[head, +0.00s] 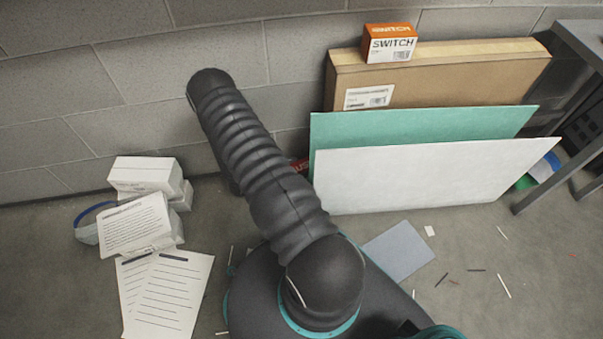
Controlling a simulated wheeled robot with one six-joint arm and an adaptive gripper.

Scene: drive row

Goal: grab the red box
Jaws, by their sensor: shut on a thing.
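A small part of a red thing with pale letters (299,165), likely the red box, shows low by the wall, between my arm and the left edges of the leaning boards. Most of it is hidden behind my arm. My arm, in a dark ribbed sleeve, rises from the lower middle to the upper left and bends down behind itself. My gripper is hidden behind the arm, so its hold on the red box cannot be seen.
A white board (425,175), a green board (420,122) and a large cardboard box (440,78) lean at the wall. An orange-and-white SWITCH box (389,43) sits on the cardboard. White boxes (146,174) and papers (168,295) lie left. A table (585,45) stands right.

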